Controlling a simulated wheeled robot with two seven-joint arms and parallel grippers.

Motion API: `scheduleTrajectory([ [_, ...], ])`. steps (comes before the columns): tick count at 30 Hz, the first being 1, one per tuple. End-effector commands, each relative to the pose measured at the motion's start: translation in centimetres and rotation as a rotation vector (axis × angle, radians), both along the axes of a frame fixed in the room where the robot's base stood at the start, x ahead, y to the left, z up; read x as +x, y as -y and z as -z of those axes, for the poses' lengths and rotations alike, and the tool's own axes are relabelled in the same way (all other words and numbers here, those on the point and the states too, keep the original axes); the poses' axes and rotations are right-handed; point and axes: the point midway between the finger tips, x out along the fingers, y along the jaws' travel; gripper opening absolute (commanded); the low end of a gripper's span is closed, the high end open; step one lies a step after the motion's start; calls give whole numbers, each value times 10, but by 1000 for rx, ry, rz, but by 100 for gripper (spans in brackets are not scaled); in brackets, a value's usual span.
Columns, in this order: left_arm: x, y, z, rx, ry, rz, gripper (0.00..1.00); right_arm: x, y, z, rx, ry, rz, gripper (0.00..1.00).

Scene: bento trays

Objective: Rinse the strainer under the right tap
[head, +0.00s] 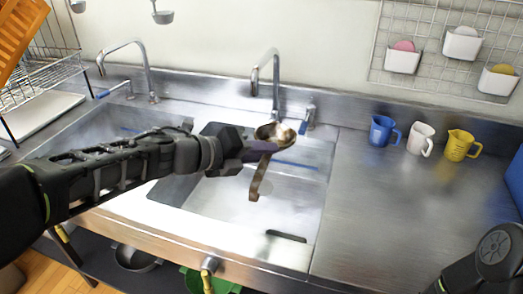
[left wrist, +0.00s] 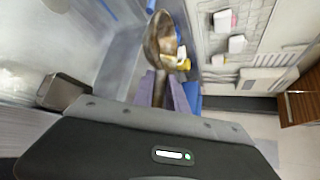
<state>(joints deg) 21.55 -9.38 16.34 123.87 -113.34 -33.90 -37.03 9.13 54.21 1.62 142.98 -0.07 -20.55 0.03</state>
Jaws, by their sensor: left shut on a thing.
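The strainer (head: 277,131), a brownish metal bowl with a handle, is over the right basin (head: 300,192). Its handle (head: 258,180) hangs down past the gripper. My left gripper (head: 258,150) is shut on the handle. In the left wrist view the strainer (left wrist: 160,38) extends beyond the purple-grey fingers (left wrist: 160,92). The right tap (head: 264,72) stands behind the strainer, its spout above and slightly left of the bowl. I cannot make out running water.
The left tap (head: 143,65) stands over the left basin (head: 90,135). Blue (head: 381,130), white (head: 420,138) and yellow (head: 459,144) cups stand on the right counter (head: 375,215), which is otherwise clear in front. A wire rack (head: 50,72) is at far left.

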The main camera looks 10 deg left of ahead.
Motion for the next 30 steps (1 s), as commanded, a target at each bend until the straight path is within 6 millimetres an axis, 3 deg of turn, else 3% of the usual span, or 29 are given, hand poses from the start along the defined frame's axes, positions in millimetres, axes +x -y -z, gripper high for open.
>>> scheduleTrajectory([
  [11, 11, -9, 3, -1, -1, -2, 0, 0, 0, 2, 1, 1, -1, 36],
  [30, 63, -49, 16, 0, 0, -2, 0, 0, 0, 2, 1, 1, -2, 36],
])
